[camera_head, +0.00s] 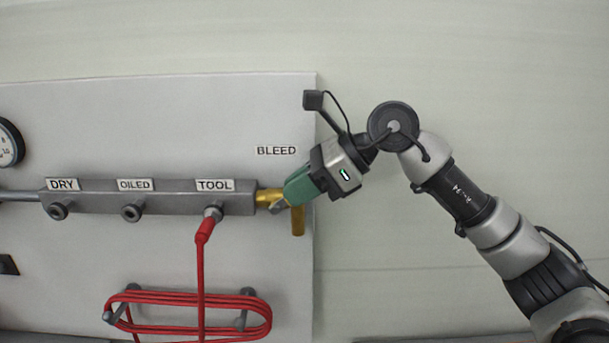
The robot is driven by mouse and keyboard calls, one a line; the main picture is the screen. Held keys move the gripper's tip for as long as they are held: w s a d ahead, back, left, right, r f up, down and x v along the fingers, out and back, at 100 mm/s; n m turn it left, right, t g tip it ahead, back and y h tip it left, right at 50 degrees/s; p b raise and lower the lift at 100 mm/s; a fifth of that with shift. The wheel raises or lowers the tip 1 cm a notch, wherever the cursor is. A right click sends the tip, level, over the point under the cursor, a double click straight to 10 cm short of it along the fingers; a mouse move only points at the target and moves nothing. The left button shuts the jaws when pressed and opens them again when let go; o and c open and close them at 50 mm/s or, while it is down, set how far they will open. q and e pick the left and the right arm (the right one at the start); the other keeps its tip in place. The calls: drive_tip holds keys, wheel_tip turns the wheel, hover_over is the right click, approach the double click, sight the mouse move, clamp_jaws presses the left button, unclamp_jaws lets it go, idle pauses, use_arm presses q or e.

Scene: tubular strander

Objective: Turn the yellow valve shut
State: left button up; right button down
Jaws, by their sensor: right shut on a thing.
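The yellow valve (298,222) is a brass-coloured fitting at the right end of the grey manifold, below the BLEED label (276,151). A short brass stub shows left of my fingers and a brass piece hangs down below them. My right gripper (284,200) comes in from the upper right, with green fingers tilted down to the left. It is shut on the yellow valve, and its fingers hide the gripped part, so the handle's angle cannot be told. My left gripper is not in view.
The grey manifold (100,191) carries ports labelled DRY, OILED and TOOL. A red hose (201,275) hangs from the TOOL port, close left of the valve, and coils on pegs below. A gauge (8,142) sits at the left edge. The wall right of the panel is bare.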

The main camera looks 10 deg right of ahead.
sight(269, 208)
drive_tip(key=h+p, duration=0.1)
drive_tip(key=a+r+h+p, duration=0.1)
drive_tip(key=h+p, duration=0.1)
drive_tip(key=shift+w+a+r+g+h, duration=0.15)
drive_tip(key=shift+a+r+g+h, duration=0.15)
drive_tip(key=shift+g+h, duration=0.1)
drive_tip(key=h+p, duration=0.1)
drive_tip(key=a+h+p, duration=0.1)
drive_tip(key=h, duration=0.1)
drive_tip(key=shift+w+a+r+g, duration=0.15)
drive_tip(key=shift+a+g, duration=0.05)
drive_tip(key=shift+g, duration=0.1)
drive_tip(key=h+p, duration=0.1)
drive_tip(key=a+h, duration=0.1)
drive_tip(key=shift+w+a+g+h+p, duration=0.1)
drive_tip(key=shift+g+h+p, duration=0.2)
drive_tip(key=shift+h+p, duration=0.1)
drive_tip(key=shift+a+f+h, duration=0.15)
drive_tip(key=shift+f+h, duration=0.1)
drive_tip(key=shift+h, duration=0.15)
drive_tip(key=shift+f, duration=0.1)
drive_tip(key=c, duration=1.5)
unclamp_jaws()
drive_tip(key=shift+a, duration=0.1)
drive_tip(key=shift+w, duration=0.1)
